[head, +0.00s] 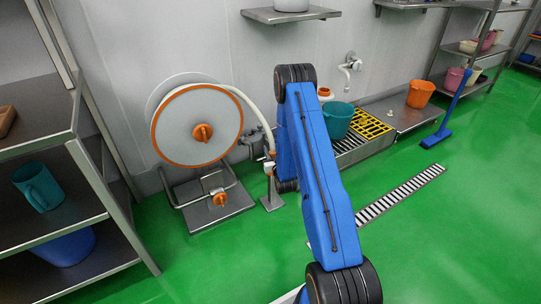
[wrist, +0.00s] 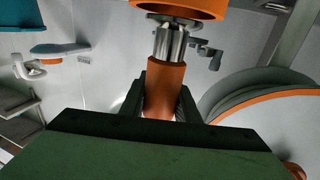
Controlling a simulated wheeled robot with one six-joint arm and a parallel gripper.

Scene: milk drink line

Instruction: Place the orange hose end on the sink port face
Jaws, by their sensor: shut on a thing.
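In the wrist view, my gripper (wrist: 163,105) is shut on the orange hose end (wrist: 165,90), with a dark finger on each side. A ribbed metal tip (wrist: 171,42) points toward the top of the picture. An orange rounded part (wrist: 180,9), cut off by the top edge, lies right at the tip; it may be the sink port. I cannot tell whether the two touch. In the head view, my blue arm hides the gripper and the held end. An orange and white fitting (head: 325,94) shows just right of the arm.
The hose reel (head: 197,125) stands left of my arm, with a pale hose (head: 258,108) beside it. A teal bucket (head: 337,119) and yellow grate (head: 370,126) are to the right. A steel shelf (head: 50,132) borders the left. Green floor is open in front.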

